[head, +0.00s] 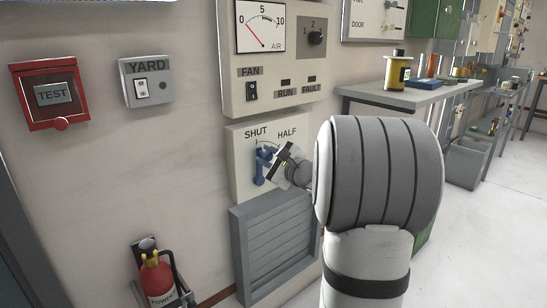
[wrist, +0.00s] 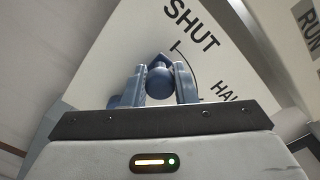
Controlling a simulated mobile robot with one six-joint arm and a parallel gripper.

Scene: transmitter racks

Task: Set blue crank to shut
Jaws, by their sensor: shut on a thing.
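The blue crank (head: 259,170) is on a cream wall panel (head: 240,185) marked SHUT and HALF, with an arc and tick marks above the crank. My gripper (head: 271,162) comes in from the right and is shut on the crank. In the wrist view the crank's rounded blue part (wrist: 160,83) sits between the two fingers of my gripper (wrist: 160,90). A pointed blue tip shows beyond it, close to the tick under SHUT. My gripper and wrist hide part of the panel's right side, so any further marks there are not visible.
A grey louvred vent (head: 275,245) is below the panel, and a panel with an AIR gauge (head: 262,28) is above. A fire extinguisher (head: 158,278) stands at lower left. A red TEST box (head: 50,95) and YARD switch (head: 146,82) are left. A bench (head: 400,98) is right.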

